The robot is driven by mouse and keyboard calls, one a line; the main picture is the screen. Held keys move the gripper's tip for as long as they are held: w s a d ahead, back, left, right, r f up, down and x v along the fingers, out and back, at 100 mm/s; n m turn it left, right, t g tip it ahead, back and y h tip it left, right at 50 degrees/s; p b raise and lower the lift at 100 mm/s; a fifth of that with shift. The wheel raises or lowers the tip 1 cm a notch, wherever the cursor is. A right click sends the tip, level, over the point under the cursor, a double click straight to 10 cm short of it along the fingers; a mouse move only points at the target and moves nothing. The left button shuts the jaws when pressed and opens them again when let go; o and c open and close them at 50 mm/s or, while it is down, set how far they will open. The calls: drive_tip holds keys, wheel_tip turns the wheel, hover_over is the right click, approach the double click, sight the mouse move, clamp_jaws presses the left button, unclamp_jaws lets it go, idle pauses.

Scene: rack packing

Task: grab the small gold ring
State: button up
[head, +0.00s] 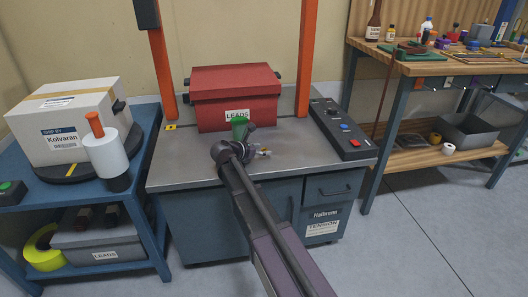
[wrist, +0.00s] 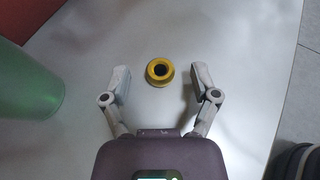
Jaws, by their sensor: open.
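The small gold ring (wrist: 159,71) lies on the grey bench top in the wrist view, with a dark centre. My gripper (wrist: 160,78) is open, with one finger on each side of the ring and a gap to it on both sides. Whether the fingers are at the ring's height cannot be told. In the head view my gripper (head: 262,152) is small and low over the bench top, in front of the red box; the ring cannot be made out there.
A green cup (wrist: 28,78) stands left of my gripper, also visible in the head view (head: 240,128). The red box (head: 236,98) labelled LEADS is behind. A control panel (head: 342,130) lies at right. The bench top (head: 185,165) is clear at left.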

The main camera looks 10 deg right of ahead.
drive_tip(key=c, duration=0.9)
drive_tip(key=shift+c, duration=0.2)
drive_tip(key=shift+r, duration=0.15)
wheel_tip(320, 180, up, 3)
drive_tip(key=p, duration=0.3)
drive_tip(key=shift+r+p, duration=0.2)
drive_tip(key=shift+p, duration=0.15)
drive_tip(key=s+r+p, duration=0.1)
drive_tip(key=s, duration=1.5)
drive_tip(key=shift+r, duration=0.15)
drive_tip(key=shift+d, duration=0.1)
